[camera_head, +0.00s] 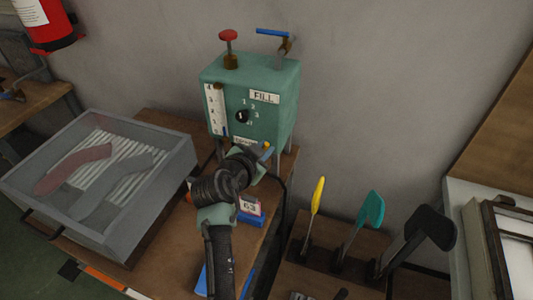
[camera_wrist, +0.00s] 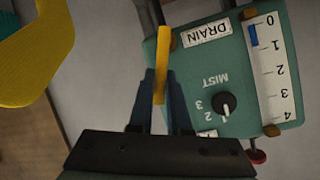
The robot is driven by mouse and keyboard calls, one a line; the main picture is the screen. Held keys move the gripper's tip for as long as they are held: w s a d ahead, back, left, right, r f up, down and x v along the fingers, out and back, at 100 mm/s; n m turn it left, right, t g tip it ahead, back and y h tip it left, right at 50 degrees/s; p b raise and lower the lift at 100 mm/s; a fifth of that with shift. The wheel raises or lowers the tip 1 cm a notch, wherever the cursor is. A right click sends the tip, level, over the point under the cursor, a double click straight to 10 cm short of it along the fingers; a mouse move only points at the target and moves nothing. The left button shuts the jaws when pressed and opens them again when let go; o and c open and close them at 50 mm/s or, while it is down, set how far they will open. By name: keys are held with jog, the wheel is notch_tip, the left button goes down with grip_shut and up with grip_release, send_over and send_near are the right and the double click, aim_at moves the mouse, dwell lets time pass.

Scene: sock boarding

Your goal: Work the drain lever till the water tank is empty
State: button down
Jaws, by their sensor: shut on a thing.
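The green water tank (camera_head: 275,125) stands against the wall at the back of the bench, and the wrist view shows it upside down (camera_wrist: 285,80). Its white gauge (camera_wrist: 272,70) runs from 0 to 4, with a short blue bar (camera_wrist: 253,36) between 0 and 1. The yellow drain lever (camera_wrist: 163,45) is beside the DRAIN label (camera_wrist: 207,33); its tip also shows in the head view (camera_head: 267,151). My gripper (camera_wrist: 161,95) is shut on the lever. In the head view my arm hides most of the lever and the tank's lower front.
A clear-lidded box (camera_head: 175,180) with socks stands left on the bench. A red-topped valve (camera_head: 229,50) and blue-handled valve (camera_head: 274,33) rise from the tank. Yellow (camera_head: 318,195), teal (camera_head: 370,212) and black (camera_head: 425,225) boards stand at right. A mist knob (camera_wrist: 224,104) is near the gauge.

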jog(key=shift+a, duration=0.15)
dwell(0.4)
jog(key=c, duration=0.9)
grip_release()
jog(key=shift+o, duration=0.2)
jog(key=v, duration=1.3)
jog(key=shift+b, duration=0.35)
jog(key=shift+a, duration=0.1)
